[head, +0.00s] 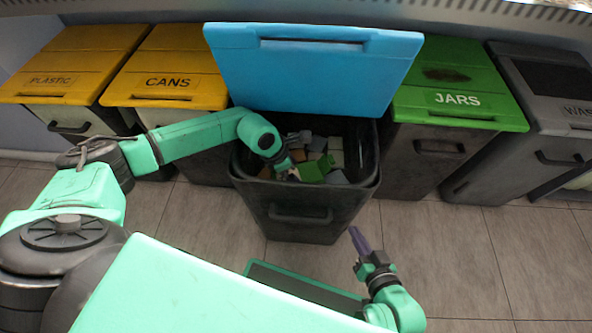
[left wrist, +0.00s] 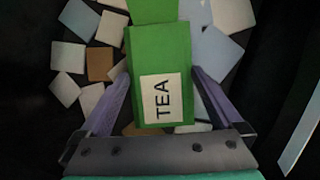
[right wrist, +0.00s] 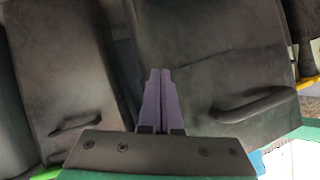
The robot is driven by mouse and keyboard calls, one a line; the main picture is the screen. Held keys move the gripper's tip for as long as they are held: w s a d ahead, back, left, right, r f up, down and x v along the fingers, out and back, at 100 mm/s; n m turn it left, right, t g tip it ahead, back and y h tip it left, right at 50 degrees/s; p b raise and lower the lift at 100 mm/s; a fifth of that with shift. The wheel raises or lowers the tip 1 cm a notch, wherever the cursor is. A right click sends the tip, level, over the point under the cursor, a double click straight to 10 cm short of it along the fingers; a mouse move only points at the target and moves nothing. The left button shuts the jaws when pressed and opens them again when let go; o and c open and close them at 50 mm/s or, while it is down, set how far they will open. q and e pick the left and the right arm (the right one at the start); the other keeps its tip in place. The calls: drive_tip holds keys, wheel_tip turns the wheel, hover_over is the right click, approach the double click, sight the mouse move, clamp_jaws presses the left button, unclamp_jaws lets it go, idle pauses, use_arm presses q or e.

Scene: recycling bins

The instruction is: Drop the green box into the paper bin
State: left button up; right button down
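The green box (left wrist: 157,80), with a white TEA label, is inside the open blue-lidded bin (head: 300,215), over the loose contents. It also shows in the head view (head: 312,171). My left gripper (head: 284,166) reaches down into this bin. In the left wrist view its fingers (left wrist: 160,75) are spread on both sides of the box, with narrow gaps visible beside it. Whether the box rests fully on the contents is hard to tell. My right gripper (head: 355,238) is shut and empty in front of the bin; its fingers are together in the right wrist view (right wrist: 160,85).
The blue lid (head: 315,75) stands raised behind the opening. Closed PLASTIC (head: 70,60) and CANS (head: 170,65) bins stand to the left. The JARS bin (head: 455,85) and a grey bin (head: 550,90) stand to the right. Several light and brown pieces (left wrist: 67,55) lie inside the open bin. The tiled floor (head: 470,250) at front right is clear.

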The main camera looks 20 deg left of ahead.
drive_tip(key=shift+s, duration=0.1)
